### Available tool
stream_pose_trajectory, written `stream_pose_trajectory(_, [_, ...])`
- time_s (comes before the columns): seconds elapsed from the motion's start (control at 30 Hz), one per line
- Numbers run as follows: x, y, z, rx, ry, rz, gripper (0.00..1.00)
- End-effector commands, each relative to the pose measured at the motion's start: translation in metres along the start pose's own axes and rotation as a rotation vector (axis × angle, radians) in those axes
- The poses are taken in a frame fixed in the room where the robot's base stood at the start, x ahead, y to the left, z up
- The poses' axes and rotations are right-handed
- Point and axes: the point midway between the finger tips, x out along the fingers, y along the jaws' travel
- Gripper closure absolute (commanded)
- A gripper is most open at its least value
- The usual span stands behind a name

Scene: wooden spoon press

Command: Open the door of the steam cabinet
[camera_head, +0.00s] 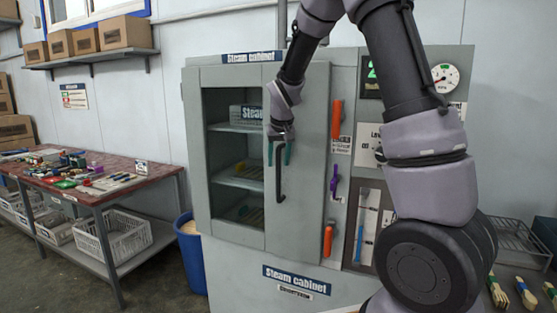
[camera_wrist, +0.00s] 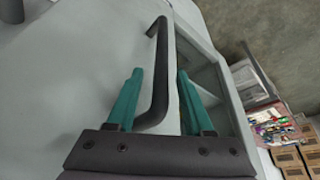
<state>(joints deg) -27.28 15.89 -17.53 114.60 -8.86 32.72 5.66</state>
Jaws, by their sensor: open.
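The steam cabinet (camera_head: 230,287) is a grey metal cabinet in the middle of the head view. Its door (camera_head: 300,190) looks flush with the front and has a tall window on its left side showing shelves inside. A dark bar handle (camera_head: 281,188) stands upright on the door, right of the window. My gripper (camera_head: 279,154) is at the upper part of the handle, with its teal fingers open. Contact cannot be told.
Right of the door are an orange handle (camera_head: 336,119), a purple lever (camera_head: 334,181), a lower orange handle (camera_head: 328,240) and a gauge (camera_head: 445,78). A blue bin (camera_head: 190,255) stands left of the cabinet. A cluttered workbench (camera_head: 150,180) is farther left, with floor between.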

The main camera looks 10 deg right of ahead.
Motion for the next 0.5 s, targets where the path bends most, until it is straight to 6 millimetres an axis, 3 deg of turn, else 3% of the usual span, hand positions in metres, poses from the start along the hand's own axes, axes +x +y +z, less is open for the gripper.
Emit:
stream_pose_trajectory(0.07, [-0.0002,-0.0001,0.0000,0.000,0.000,0.000,0.48])
stream_pose_trajectory(0.2, [-0.0004,-0.0001,0.0000,0.000,0.000,0.000,0.98])
stream_pose_trajectory(0.5, [-0.0006,-0.0001,-0.0001,0.000,0.000,0.000,1.00])
